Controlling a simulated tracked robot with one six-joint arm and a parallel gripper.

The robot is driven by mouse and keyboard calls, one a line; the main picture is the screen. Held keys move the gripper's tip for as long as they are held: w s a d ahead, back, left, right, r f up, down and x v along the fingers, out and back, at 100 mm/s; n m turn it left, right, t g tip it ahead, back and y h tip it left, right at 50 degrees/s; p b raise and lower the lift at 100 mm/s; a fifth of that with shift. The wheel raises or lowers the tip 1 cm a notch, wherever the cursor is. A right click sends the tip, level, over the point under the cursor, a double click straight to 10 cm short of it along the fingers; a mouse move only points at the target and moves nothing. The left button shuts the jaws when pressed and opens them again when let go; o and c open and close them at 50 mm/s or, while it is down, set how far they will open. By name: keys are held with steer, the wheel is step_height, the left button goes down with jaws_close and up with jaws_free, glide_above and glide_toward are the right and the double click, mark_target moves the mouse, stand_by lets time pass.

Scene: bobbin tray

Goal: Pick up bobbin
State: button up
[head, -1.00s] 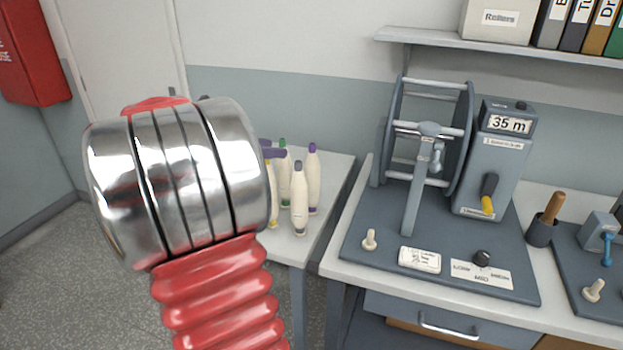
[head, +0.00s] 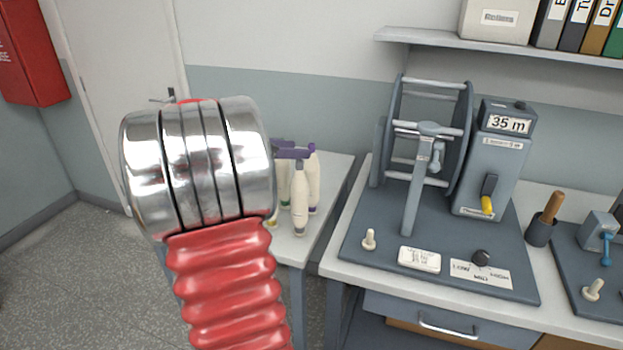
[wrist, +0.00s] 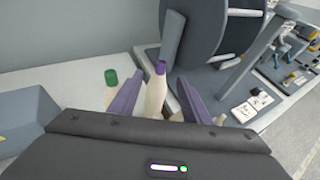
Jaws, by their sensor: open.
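Several cream bobbins stand upright on the small table at the left of the bench in the head view, among them a front bobbin (head: 299,205) and one at its right (head: 315,185). My gripper (head: 297,150) is at their tops there, partly behind my arm. In the wrist view, my gripper (wrist: 160,80) is open. A purple-topped bobbin (wrist: 155,97) shows between its two purple fingers, with no visible grip on it. A green-topped bobbin (wrist: 111,88) stands outside the left finger. The lower parts of the bobbins are hidden by my gripper.
A winding machine (head: 430,130) with a large reel stands on the bench just right of the small table (head: 335,175). Its reel and base are close to my gripper's right side in the wrist view. A grey block (wrist: 25,118) lies at the left.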

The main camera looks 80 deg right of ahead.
mark_target(306, 164)
steer(key=shift+f+x, duration=0.2)
steer(key=shift+x, duration=1.15)
steer(key=shift+f+x, duration=0.2)
steer(key=shift+x, duration=1.15)
steer(key=shift+w+a, duration=0.1)
steer(key=shift+a, duration=0.1)
steer(key=shift+r, duration=0.1)
steer(key=shift+c, duration=0.5)
jaws_close()
